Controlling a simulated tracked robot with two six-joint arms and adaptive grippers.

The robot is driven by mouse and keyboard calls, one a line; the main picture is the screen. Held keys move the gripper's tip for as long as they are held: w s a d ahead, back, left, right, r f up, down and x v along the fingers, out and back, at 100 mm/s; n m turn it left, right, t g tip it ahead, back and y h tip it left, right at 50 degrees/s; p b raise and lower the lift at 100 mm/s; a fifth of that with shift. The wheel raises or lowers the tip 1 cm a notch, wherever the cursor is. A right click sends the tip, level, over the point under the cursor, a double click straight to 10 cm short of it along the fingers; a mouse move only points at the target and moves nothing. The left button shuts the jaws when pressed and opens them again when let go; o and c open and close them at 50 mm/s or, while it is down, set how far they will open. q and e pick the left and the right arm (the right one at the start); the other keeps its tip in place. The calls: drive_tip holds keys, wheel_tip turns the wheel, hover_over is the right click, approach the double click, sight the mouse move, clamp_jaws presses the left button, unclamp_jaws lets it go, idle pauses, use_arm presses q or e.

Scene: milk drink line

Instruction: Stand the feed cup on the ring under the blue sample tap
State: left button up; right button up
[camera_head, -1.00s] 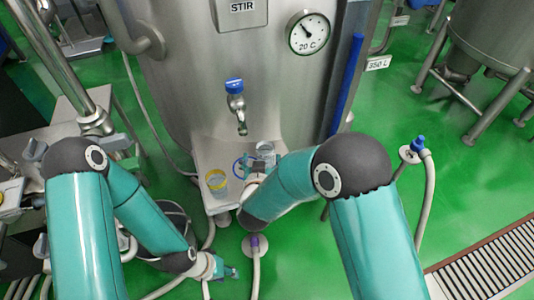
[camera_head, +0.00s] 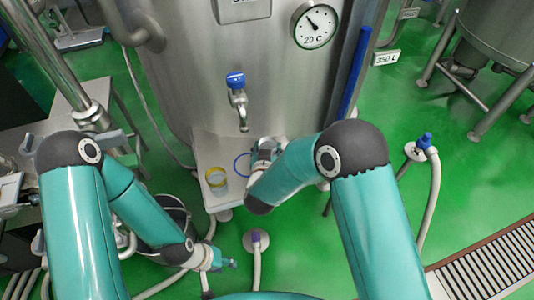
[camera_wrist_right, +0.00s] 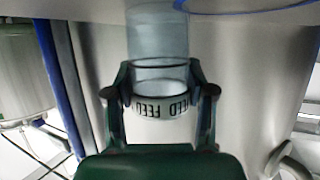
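The feed cup (camera_wrist_right: 165,105), clear with a band lettered FEED, stands between the fingers of my right gripper (camera_wrist_right: 160,85) in the right wrist view. Both fingers lie against its sides with no clear gap. In the head view this gripper (camera_head: 264,150) is over the right part of the steel shelf, largely hidden by its arm. The blue ring (camera_head: 237,165) lies on the shelf left of it, below the blue-handled sample tap (camera_head: 237,97); its edge also shows in the wrist view (camera_wrist_right: 250,10). My left gripper (camera_head: 222,263) hangs low left, too small to read.
A yellow-rimmed cup (camera_head: 216,178) stands on the shelf's left part (camera_head: 205,148), left of the ring. The steel tank (camera_head: 190,70) rises behind the shelf. A hose with a purple fitting (camera_head: 256,240) is on the floor in front.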

drive_tip(key=c, duration=0.7)
drive_tip(key=shift+r, duration=0.1)
drive_tip(key=shift+c, duration=0.2)
